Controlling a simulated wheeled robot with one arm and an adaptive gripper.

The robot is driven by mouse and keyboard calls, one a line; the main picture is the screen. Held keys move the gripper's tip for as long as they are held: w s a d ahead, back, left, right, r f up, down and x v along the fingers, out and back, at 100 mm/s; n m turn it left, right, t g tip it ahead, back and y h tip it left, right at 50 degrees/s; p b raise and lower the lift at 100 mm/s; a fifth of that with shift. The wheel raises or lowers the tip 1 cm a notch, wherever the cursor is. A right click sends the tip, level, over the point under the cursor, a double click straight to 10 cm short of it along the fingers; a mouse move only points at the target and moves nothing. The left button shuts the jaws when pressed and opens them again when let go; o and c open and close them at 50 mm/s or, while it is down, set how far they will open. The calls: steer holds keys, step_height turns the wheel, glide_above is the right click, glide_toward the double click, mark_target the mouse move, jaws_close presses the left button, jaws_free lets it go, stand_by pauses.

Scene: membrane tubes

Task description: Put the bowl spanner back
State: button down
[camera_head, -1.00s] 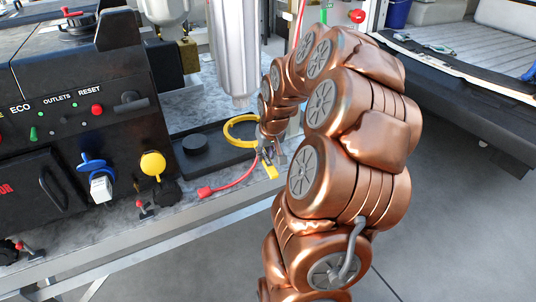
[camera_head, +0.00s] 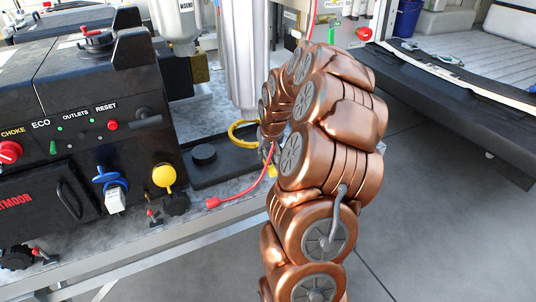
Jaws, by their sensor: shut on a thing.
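The bowl spanner, a yellow ring (camera_head: 232,131), is at the back right of the black tray (camera_head: 228,171), near the foot of the upright metal cylinder. I cannot tell whether it touches the tray. My gripper (camera_head: 269,148) is at its right side, shut on it. A small yellow piece shows below the gripper; it may be the spanner's handle. My copper arm hides most of the gripper and the spanner's right part.
A black round cap (camera_head: 204,154) sits on the tray. A red cable (camera_head: 245,192) runs along the bench front from the gripper area. The black generator (camera_head: 60,140) stands left. The metal cylinder (camera_head: 238,70) stands behind. An open vehicle bed (camera_head: 470,70) is at the right.

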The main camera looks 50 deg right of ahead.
mark_target(265, 154)
steer(key=shift+w+d+p, duration=0.4)
steer(key=shift+w+p, duration=0.1)
steer(key=shift+w, duration=0.3)
steer(key=shift+f+b, duration=0.9)
steer(key=shift+f, duration=0.3)
steer(key=c, duration=0.9)
jaws_free()
steer(key=shift+s, duration=0.1)
steer(key=shift+o, duration=0.2)
steer(key=v, duration=1.2)
steer(key=shift+a, duration=0.15)
